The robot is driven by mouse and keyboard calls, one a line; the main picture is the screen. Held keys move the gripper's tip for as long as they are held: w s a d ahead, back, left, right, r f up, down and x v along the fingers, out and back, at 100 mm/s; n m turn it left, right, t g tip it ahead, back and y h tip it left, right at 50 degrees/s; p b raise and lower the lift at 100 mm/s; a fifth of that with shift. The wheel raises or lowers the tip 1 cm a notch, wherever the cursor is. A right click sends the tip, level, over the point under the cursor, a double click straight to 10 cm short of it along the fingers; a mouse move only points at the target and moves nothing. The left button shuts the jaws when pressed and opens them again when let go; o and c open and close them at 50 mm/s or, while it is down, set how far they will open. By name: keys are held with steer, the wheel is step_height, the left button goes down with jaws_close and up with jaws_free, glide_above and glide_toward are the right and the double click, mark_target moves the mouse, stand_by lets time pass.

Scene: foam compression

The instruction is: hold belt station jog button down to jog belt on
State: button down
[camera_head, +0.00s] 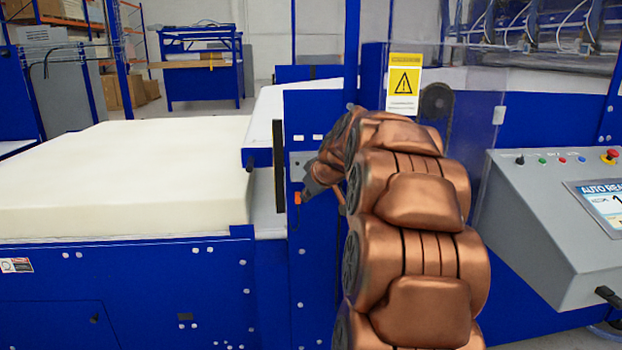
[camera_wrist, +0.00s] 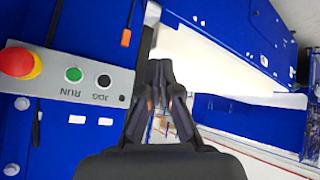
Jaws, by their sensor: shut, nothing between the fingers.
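In the head view my gripper (camera_head: 308,190) is beside the blue post, just below the small grey panel (camera_head: 299,161); my arm hides part of that panel.
A thick cream foam block (camera_head: 120,165) lies on the belt table at the left. An orange part (camera_head: 298,198) sits on the blue post. A clear guard with a yellow warning sign (camera_head: 404,84) is behind my arm. A grey console (camera_head: 540,215) stands at the right.

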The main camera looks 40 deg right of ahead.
steer(key=d, duration=0.3)
steer(key=shift+s+d+r+h, duration=0.1)
steer(key=shift+d+r+h, duration=0.2)
steer(key=shift+r, duration=0.05)
steer(key=w+d+p, duration=0.4)
steer(key=w+d, duration=0.1)
steer(key=w, duration=0.2)
steer(key=shift+p, duration=0.35)
steer(key=shift+w+d, duration=0.1)
steer(key=shift+d, duration=0.05)
stand_by(1.3)
steer(key=shift+w+d+f, duration=0.1)
steer(key=shift+w+d, duration=0.1)
steer(key=shift+w, duration=0.05)
